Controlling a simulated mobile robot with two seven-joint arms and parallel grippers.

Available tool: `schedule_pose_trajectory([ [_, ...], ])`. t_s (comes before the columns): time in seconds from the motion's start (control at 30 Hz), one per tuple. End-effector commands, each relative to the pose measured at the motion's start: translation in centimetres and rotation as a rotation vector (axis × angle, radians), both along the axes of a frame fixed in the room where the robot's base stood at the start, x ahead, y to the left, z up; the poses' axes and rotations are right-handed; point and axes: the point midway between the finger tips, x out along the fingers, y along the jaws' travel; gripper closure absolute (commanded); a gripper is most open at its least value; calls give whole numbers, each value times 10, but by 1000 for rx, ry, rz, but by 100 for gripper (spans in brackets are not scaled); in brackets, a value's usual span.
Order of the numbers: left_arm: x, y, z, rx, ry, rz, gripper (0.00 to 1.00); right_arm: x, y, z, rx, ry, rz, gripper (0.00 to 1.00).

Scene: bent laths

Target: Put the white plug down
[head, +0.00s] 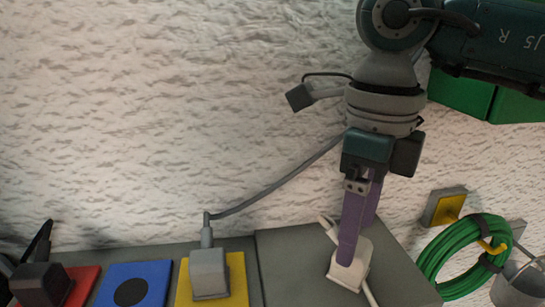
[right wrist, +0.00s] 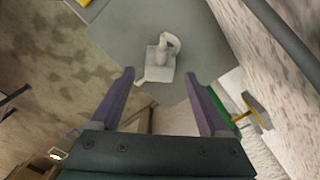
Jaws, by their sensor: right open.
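The white plug (head: 361,275) rests on the bare right part of the grey ledge (head: 290,255), with its pale cable trailing from it. In the right wrist view the plug (right wrist: 158,70) lies on the grey surface, between and slightly beyond the fingertips. My right gripper (head: 356,245) has purple fingers pointing down at the plug, and one finger hides part of it in the head view. In the right wrist view the gripper (right wrist: 160,76) is open, its fingers spread either side of the plug with visible gaps. My left gripper is not in view.
A grey plug (head: 209,275) with its cable stands on a yellow square. A blue square (head: 112,291) with a black disc is bare; a dark plug (head: 40,286) sits on a red square (head: 82,285). A green coil (head: 434,262) hangs at right. The rough white wall is close behind.

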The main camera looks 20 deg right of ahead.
Motion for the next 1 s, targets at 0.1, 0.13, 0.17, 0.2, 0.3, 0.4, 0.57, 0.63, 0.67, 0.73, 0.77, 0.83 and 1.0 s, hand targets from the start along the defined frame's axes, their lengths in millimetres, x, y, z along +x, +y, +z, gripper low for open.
schedule_pose_trajectory([
  [0.1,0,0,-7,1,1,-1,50,1,0,28,1,-7,1,21],
  [0.13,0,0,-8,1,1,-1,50,1,0,35,-1,-8,2,21],
  [0.17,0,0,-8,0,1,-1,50,1,0,41,1,-7,1,21],
  [0.2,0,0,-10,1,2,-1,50,1,0,49,-1,-6,0,21],
  [0.3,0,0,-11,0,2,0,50,1,0,65,0,-4,0,21],
  [0.4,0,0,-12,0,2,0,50,0,0,75,0,-1,1,21],
  [0.57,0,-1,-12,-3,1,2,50,0,0,81,0,0,0,21],
  [0.63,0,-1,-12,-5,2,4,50,0,0,81,0,0,0,21],
  [0.67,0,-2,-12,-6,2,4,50,0,0,81,0,0,0,21],
  [0.73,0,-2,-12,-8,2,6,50,0,0,80,0,0,0,21],
  [0.77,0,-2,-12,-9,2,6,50,0,0,80,0,0,0,21],
  [0.83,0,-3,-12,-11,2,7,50,0,0,80,-1,1,0,21],
  [1.0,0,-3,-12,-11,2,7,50,0,0,80,-1,1,0,21],
])
